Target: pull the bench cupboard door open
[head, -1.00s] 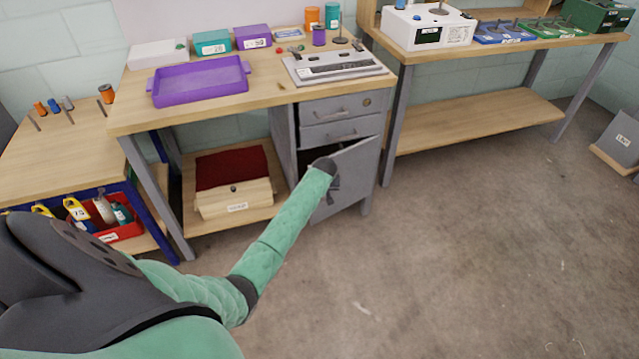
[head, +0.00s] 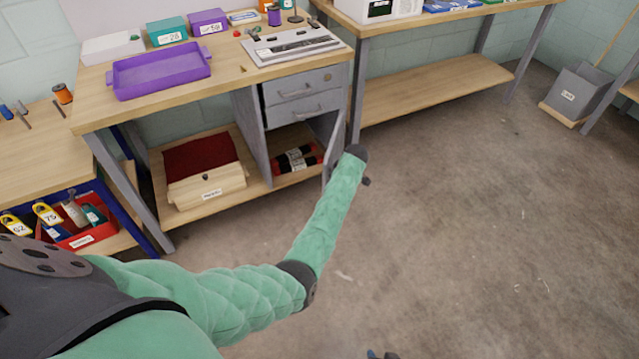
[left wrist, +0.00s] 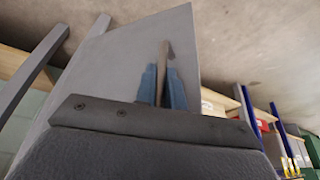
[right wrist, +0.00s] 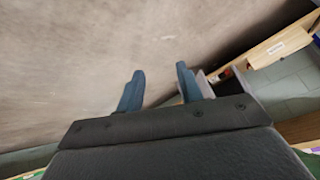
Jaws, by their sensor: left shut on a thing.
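The grey cupboard door (head: 335,142) under the bench stands well open, seen nearly edge-on in the head view. In the left wrist view the door's flat grey face (left wrist: 120,75) fills the middle. Its handle (left wrist: 163,55) stands between the blue fingers of my left gripper (left wrist: 162,88), which is shut on it. In the head view my left forearm hides most of that gripper and the handle. My right gripper (right wrist: 158,90) is open and empty, over bare floor; only its tips (head: 380,355) show at the bottom edge of the head view.
Black and red rolls (head: 297,160) with white labels lie inside the cupboard. Two closed drawers (head: 300,97) are above it. The concrete floor (head: 460,220) to the right is clear.

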